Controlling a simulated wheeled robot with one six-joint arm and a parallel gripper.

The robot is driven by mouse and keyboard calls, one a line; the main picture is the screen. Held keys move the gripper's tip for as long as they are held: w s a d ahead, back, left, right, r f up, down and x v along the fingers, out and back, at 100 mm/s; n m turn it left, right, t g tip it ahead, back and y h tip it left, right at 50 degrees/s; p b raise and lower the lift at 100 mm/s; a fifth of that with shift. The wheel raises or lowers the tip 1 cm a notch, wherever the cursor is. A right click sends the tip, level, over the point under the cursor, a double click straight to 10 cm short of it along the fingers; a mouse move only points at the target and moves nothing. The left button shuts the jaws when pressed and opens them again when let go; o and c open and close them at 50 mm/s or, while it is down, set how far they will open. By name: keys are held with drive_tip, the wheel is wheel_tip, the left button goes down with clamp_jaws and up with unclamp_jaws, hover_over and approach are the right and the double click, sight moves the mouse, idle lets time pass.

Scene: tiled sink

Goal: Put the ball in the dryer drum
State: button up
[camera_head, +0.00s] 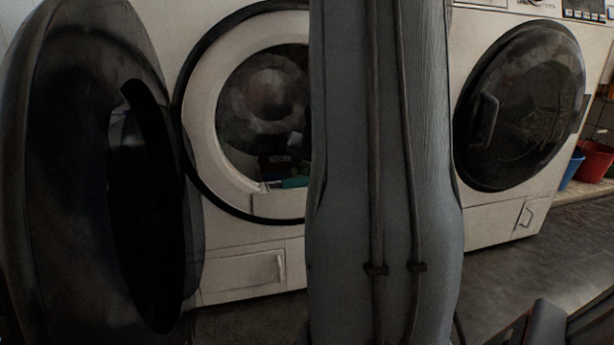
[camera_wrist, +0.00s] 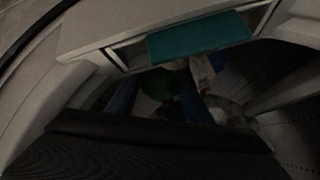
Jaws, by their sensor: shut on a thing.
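The dryer drum (camera_head: 262,95) is open, its dark round door (camera_head: 75,120) swung out to the left. The wrist view looks into the dim drum, with perforated metal wall (camera_wrist: 285,85) at the right. My gripper (camera_wrist: 160,98) shows there as two dark bluish fingers, shut on a dark greenish rounded thing (camera_wrist: 160,84) between them, which looks like the ball. It is very dim, and its outline is partly lost. In the head view my arm hides the right part of the opening, and I cannot make out the ball.
A teal piece (camera_wrist: 200,38) lies at the drum's rim; it also shows at the lower opening in the head view (camera_head: 293,182). A second dryer with a shut door (camera_head: 520,105) stands at the right. Blue (camera_head: 571,168) and red (camera_head: 593,162) buckets stand beyond it.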

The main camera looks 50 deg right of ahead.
drive_tip(key=shift+w+d+r+g+p, duration=0.2)
drive_tip(key=shift+r+g+p, duration=0.3)
drive_tip(key=shift+p, duration=1.8)
drive_tip(key=p, duration=0.2)
drive_tip(key=shift+w+g+y+p, duration=0.2)
drive_tip(key=shift+g+y+p, duration=0.1)
drive_tip(key=shift+y, duration=0.1)
drive_tip(key=shift+d+p, duration=0.1)
drive_tip(key=shift+p, duration=0.35)
drive_tip(key=shift+w+f+g, duration=0.15)
drive_tip(key=shift+w+g, duration=0.15)
drive_tip(key=shift+g, duration=0.1)
drive_tip(key=shift+d+g+y, duration=0.2)
drive_tip(key=shift+g+y, duration=0.1)
drive_tip(key=shift+y, duration=0.1)
drive_tip(key=shift+f+b, duration=0.9)
drive_tip(key=shift+f, duration=0.55)
